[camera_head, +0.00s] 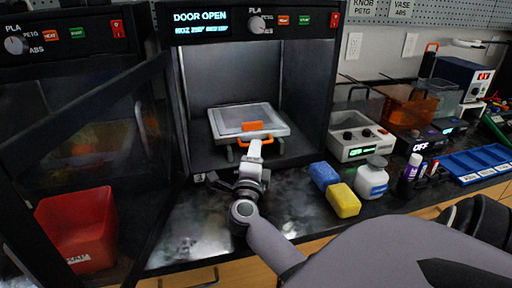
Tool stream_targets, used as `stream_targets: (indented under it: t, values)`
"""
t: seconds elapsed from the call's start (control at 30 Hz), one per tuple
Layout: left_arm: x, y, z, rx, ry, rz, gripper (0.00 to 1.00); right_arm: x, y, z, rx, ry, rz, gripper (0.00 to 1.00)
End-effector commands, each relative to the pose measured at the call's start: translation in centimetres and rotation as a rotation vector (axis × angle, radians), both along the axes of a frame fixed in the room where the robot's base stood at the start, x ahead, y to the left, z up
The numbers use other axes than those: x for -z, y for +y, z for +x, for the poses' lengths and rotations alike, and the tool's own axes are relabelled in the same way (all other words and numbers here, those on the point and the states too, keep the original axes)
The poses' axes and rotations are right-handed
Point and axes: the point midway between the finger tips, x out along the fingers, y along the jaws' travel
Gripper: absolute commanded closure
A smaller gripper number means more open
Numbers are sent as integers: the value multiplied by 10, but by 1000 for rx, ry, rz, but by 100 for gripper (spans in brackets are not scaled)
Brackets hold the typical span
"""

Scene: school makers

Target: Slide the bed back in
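The bed (228,119), a pale grey plate with a light rim, sits inside the open 3D printer (312,75), whose display reads DOOR OPEN. An orange piece (252,126) shows at the middle of its front part, and a bit more orange shows just below, at the front edge. My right gripper (254,146) reaches in from the front and meets the bed's front edge at the orange parts. It hides some of that edge, and I cannot tell whether its fingers are closed on anything. My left gripper is not in view.
The dark glass door (95,150) stands swung open at left, with a red bin (80,228) seen at lower left. On the counter at right are a blue block (323,175), a yellow block (343,200), a white jar (372,181) and a grey device (357,146).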

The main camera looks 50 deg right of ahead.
Motion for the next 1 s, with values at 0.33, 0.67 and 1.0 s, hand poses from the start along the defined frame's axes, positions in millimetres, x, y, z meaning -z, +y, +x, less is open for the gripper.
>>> stream_targets:
  t: [0.33, 0.67, 1.0]
  values:
    - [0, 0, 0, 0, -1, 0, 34, 6, 33, -23, -1, -1, 0, 65]
    - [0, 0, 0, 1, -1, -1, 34, 6, 33, -23, -1, -1, 0, 65]
    - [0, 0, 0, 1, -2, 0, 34, 6, 33, -23, -1, -1, 0, 65]
